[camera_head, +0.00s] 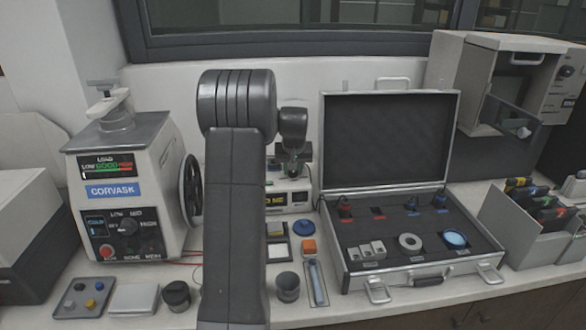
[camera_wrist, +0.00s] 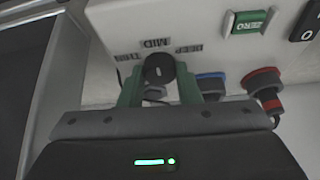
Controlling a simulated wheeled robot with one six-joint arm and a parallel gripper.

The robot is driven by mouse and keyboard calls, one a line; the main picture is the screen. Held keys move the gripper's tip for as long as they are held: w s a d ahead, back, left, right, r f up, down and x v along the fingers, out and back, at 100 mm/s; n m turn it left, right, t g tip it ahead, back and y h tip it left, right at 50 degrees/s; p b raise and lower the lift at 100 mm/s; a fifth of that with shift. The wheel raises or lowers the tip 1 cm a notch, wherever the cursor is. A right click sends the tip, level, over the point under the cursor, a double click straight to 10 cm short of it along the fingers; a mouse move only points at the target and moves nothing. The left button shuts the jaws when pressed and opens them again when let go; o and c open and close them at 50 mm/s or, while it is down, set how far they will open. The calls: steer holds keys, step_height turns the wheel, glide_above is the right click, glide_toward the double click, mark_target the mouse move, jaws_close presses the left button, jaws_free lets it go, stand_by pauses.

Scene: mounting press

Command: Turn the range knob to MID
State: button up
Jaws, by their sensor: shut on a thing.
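The range knob (camera_wrist: 158,69) is a small round black knob on the pale front panel of a bench instrument, seen in the wrist view. Upside-down lettering, including MID and DEEP, surrounds it. A small pale mark shows on the knob, but I cannot tell for sure which label it points to. My gripper (camera_wrist: 159,84) has its green fingers on either side of the knob and is shut on it. In the head view my gripper (camera_head: 293,168) is in front of the instrument (camera_head: 299,198) with the yellow display; my arm and gripper hide the knob there.
In the head view the press (camera_head: 125,185) stands left and an open case (camera_head: 400,262) right. Small blocks lie in front.

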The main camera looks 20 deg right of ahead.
steer(key=o, duration=1)
steer(key=shift+c, duration=0.2)
steer(key=shift+r, duration=0.1)
steer(key=v, duration=1.3)
steer(key=shift+s+r+b, duration=0.25)
steer(key=shift+r+b, duration=0.05)
steer(key=shift+b, duration=0.15)
steer(key=shift+a, duration=0.1)
steer(key=x, duration=1.4)
steer(key=shift+p, duration=0.4)
steer(key=shift+r, duration=0.15)
